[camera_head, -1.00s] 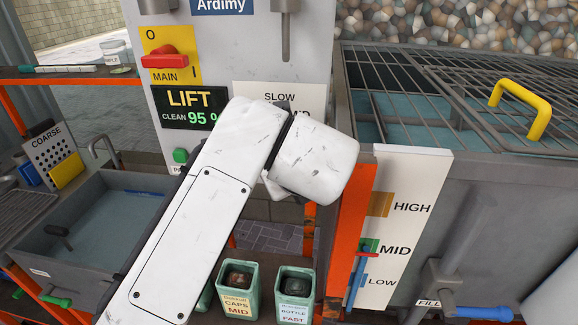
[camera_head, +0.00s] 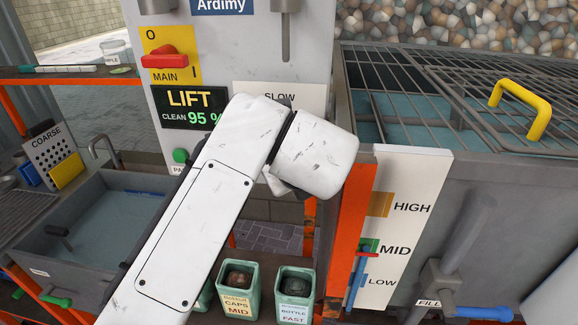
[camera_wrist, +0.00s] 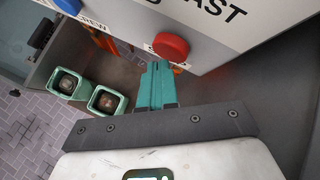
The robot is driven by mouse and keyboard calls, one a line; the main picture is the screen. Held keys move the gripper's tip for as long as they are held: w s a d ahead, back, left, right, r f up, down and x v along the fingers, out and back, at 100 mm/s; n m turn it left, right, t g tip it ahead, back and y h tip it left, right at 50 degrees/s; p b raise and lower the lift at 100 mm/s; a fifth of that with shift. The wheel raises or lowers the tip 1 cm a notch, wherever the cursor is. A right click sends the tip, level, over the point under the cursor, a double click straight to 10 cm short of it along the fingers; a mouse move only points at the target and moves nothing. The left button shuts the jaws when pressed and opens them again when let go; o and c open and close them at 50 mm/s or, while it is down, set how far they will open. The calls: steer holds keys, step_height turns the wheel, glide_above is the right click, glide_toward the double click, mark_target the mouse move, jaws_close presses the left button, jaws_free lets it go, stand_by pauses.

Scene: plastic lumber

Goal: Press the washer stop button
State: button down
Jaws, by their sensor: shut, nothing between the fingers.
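A round red button (camera_wrist: 171,46) sits on the lower edge of the white control panel (camera_wrist: 225,45) in the wrist view. A small label beside it is too covered to read. A blue button (camera_wrist: 68,4) is farther left on the same panel. My gripper (camera_wrist: 157,66) is shut and empty. Its teal fingertips point at the panel's lower edge, just below the red button in the picture; I cannot tell whether they touch. In the head view my white arm hides the gripper and the red button.
Two green bins (camera_head: 237,290) (camera_head: 294,292) stand low, below my arm. A green button (camera_head: 180,155) and red MAIN switch (camera_head: 165,58) are on the machine left of my wrist. An orange post (camera_head: 352,225) and grated tank (camera_head: 480,215) stand close on the right.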

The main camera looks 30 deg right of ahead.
steer(key=shift+w+d, duration=0.25)
steer(key=shift+w, duration=0.15)
stand_by(0.7)
stand_by(0.3)
steer(key=shift+s+a, duration=0.5)
steer(key=shift+s, duration=0.25)
steer(key=shift+s+a+b, duration=0.3)
steer(key=shift+s+a, duration=0.45)
steer(key=shift+s, duration=0.25)
steer(key=shift+s+a+b, duration=0.3)
steer(key=shift+s+a, duration=0.4)
steer(key=shift+s, duration=0.3)
